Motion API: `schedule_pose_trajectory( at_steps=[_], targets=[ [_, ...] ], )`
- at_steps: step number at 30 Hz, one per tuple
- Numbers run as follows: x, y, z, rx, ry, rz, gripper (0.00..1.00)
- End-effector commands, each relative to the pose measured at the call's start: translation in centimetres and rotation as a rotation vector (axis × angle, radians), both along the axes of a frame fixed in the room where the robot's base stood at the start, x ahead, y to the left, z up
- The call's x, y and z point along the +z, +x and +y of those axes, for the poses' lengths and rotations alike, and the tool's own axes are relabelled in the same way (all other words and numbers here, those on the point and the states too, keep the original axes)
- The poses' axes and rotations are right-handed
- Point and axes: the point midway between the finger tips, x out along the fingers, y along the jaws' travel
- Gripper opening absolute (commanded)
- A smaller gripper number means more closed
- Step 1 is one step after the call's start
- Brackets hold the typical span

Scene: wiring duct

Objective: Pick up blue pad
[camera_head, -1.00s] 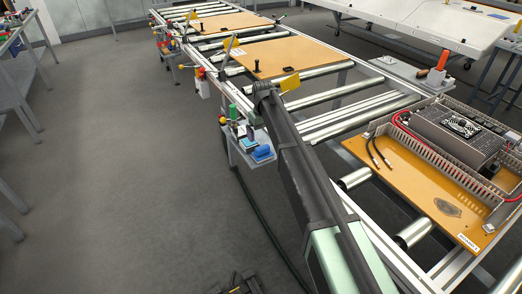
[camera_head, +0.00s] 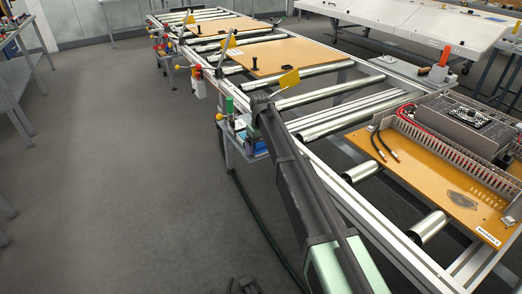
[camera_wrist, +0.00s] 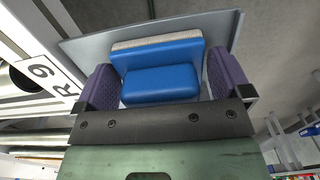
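The blue pad (camera_wrist: 160,84) shows in the wrist view as a blue block on a wider blue base with a pale, rough strip along its far edge. It sits in front of a light grey surface (camera_wrist: 225,22), which appears to be a shelf. My gripper (camera_wrist: 162,66) has its two purple fingers on either side of the pad. A narrow gap shows at the right finger; the left finger is very close, and I cannot tell whether it touches. In the head view my arm covers most of the small side shelf, and the pad is not clearly visible there.
A roller conveyor (camera_head: 345,122) runs beside my arm, with wooden boards (camera_head: 285,55) on it. A wiring panel (camera_head: 425,165) lies at right. The floor at left is clear.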

Motion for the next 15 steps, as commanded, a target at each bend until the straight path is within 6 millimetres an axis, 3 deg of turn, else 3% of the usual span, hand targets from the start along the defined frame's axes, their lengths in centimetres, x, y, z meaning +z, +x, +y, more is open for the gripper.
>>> schedule_pose_trajectory(
  at_steps=[1, 6, 15],
  targets=[
    [0.04, 0.00, 0.00, 0.000, 0.000, 0.000, 0.88],
    [0.04, 0.00, 0.00, 0.000, 0.000, 0.000, 0.62],
    [0.26, 0.01, 0.01, 0.000, 0.000, 0.000, 0.60]
  ],
)
